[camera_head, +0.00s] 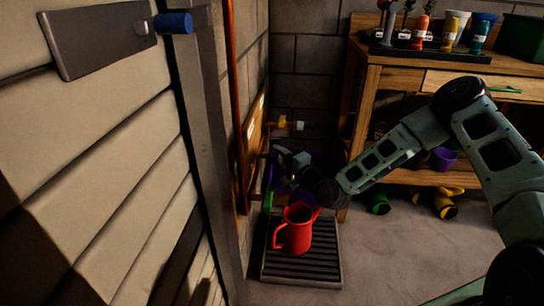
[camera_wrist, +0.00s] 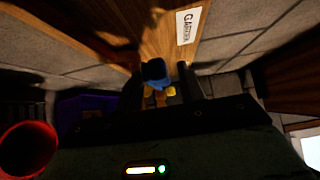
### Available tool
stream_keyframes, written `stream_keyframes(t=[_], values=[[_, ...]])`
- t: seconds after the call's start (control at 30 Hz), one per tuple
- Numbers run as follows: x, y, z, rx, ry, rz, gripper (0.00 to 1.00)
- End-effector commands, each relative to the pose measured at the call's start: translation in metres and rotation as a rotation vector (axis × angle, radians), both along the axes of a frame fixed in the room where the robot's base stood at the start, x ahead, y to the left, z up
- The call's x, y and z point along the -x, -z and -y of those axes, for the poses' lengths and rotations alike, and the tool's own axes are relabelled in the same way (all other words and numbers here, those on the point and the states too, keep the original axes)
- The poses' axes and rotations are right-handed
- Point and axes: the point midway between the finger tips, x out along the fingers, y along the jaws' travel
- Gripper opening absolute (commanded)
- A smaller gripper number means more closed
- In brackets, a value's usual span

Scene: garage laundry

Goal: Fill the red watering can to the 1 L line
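The red watering can (camera_head: 297,232) stands upright on a slatted drain tray (camera_head: 328,270) at the foot of the wall. Its round rim (camera_wrist: 28,148) shows at the lower left of the wrist view. Its water level and 1 L line cannot be made out. My gripper (camera_head: 281,155) is above and behind the can, near the wooden tap board. In the wrist view my gripper (camera_wrist: 162,84) has its dark fingers apart, with a blue tap handle (camera_wrist: 155,70) at or between their tips. I cannot tell whether they touch it.
The wooden board (camera_wrist: 172,35) carries a white label (camera_wrist: 187,25). Another tap (camera_head: 289,125) with a pale yellow end sticks out higher up. A workbench (camera_head: 400,75) with bottles stands at the right, and a panelled door (camera_head: 100,150) fills the left.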

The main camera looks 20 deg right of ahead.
Motion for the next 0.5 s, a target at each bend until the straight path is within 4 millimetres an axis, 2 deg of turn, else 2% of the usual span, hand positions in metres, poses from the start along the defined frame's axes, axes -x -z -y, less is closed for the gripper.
stream_keyframes(t=[0.2, 0.5], values=[[-0.027, 0.001, -0.011, 0.001, 0.000, 0.001, 0.39], [-0.035, -0.001, -0.015, -0.001, 0.000, 0.000, 0.39]])
